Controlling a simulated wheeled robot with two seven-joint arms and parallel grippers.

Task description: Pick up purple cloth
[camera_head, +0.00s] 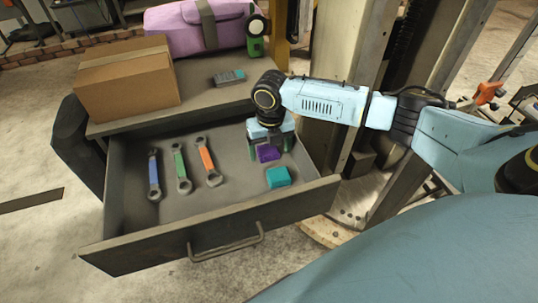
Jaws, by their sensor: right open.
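The purple cloth (268,153) lies in the open drawer (232,219), toward its back right. My right gripper (269,150) reaches down into the drawer from above, with its fingers on either side of the cloth. The jaws are open. I cannot tell whether the fingers touch the cloth. Part of the cloth is hidden behind the gripper. My left gripper is not in view.
A teal cloth or block (278,177) lies just in front of the purple cloth. Blue (154,175), green (181,168) and orange (207,161) wrenches lie left in the drawer. A cardboard box (125,80) and a pink bag (190,28) stand on top. A metal column (340,50) rises at the right.

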